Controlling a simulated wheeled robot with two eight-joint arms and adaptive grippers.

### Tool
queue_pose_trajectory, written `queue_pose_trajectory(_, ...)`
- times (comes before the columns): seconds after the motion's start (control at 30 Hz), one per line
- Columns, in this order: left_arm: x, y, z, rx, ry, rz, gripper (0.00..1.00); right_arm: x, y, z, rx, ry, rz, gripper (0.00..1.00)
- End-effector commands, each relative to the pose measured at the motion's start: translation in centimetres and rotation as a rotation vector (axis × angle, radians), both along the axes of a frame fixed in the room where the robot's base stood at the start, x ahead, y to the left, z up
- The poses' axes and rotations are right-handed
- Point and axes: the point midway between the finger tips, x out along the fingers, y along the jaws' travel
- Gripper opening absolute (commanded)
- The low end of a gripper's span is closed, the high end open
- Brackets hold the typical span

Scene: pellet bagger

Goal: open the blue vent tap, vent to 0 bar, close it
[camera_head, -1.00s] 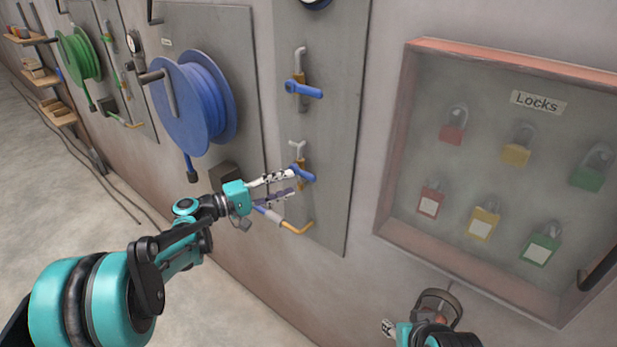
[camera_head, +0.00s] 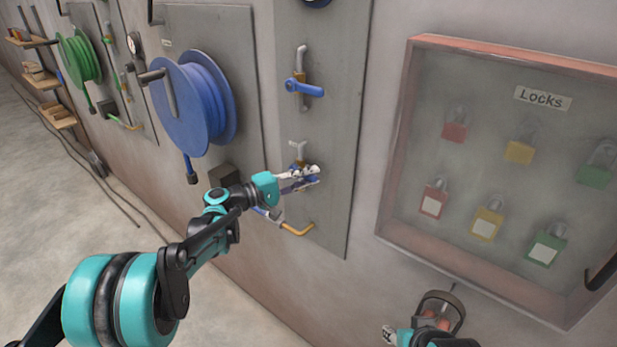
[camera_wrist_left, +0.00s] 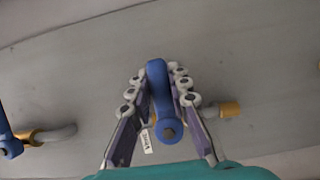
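The blue vent tap (camera_wrist_left: 158,88) has its handle between the fingers of my left gripper (camera_wrist_left: 157,72). The fingertips lie close against both sides of the handle. A small white tag marked "Vent" (camera_wrist_left: 147,141) hangs beside it. In the head view my left gripper (camera_head: 308,176) covers most of the tap, on the lower part of the grey panel (camera_head: 335,135). The gauge (camera_head: 317,2) at the panel's top is cut off, so its reading is hidden. My right gripper (camera_head: 390,333) is at the bottom edge, mostly out of view.
Another blue tap (camera_head: 305,88) sits above on the same panel. A blue hose reel (camera_head: 190,100) hangs to the left, with an orange-tipped pipe (camera_head: 298,230) below. A glass-fronted Locks cabinet (camera_head: 390,185) with several padlocks is on the right.

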Motion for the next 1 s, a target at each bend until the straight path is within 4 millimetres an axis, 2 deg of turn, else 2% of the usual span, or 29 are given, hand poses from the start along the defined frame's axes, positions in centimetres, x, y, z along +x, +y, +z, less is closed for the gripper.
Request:
queue_pose_trajectory(0.47, 0.0, 0.0, 0.2, -0.040, 0.029, 0.000, 0.00, 0.0, 0.0, 0.0, 0.000, 0.000, 0.000, 0.40)
queue_pose_trajectory(1.0, 0.2, 0.3, 2.0, -0.340, 0.248, -0.001, 0.00, 0.0, 0.0, -0.2, 0.000, 0.000, 0.000, 0.40)
